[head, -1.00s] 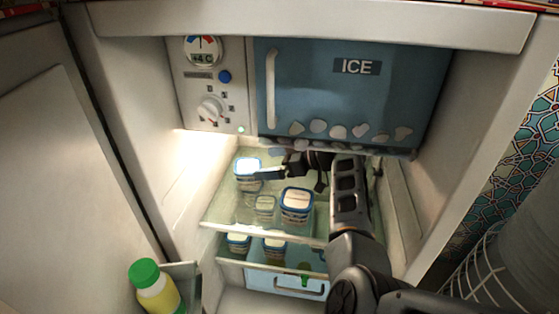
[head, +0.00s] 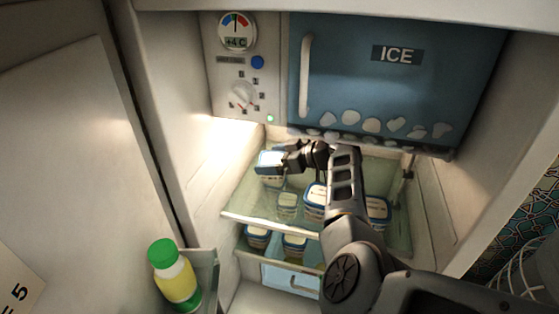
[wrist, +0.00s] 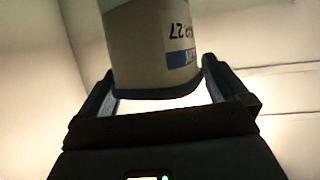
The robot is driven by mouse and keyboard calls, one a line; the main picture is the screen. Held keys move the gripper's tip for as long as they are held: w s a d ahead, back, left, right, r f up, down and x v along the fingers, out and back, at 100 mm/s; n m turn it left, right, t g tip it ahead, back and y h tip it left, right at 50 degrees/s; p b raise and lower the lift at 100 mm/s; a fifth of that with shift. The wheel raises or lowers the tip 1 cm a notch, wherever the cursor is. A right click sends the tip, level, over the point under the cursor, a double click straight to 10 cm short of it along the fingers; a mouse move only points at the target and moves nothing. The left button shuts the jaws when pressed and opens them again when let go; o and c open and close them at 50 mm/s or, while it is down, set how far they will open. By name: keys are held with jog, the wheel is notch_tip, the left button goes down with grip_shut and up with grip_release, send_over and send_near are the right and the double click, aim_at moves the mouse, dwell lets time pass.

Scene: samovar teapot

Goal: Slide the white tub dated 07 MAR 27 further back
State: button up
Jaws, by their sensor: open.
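A white tub with a blue band (head: 268,161) stands at the back left of the upper glass shelf (head: 250,203). In the wrist view the white tub (wrist: 150,45) fills the space between the fingers, with its label upside down and cut off; only an ending like "27" is readable, not the full date. My gripper (head: 284,162) reaches in from the right at the tub. In the wrist view my gripper (wrist: 158,78) is open, with one finger on each side of the tub. I cannot tell whether the fingers touch it.
A small clear tub (head: 287,203), a larger blue-lidded tub (head: 315,200) and another tub (head: 378,208) share the shelf. More tubs (head: 294,244) sit below. The ice compartment (head: 390,85) hangs low above. A green-capped bottle (head: 175,276) stands in the door rack.

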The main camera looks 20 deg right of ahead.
jog(key=shift+c, duration=0.3)
jog(key=c, duration=0.8)
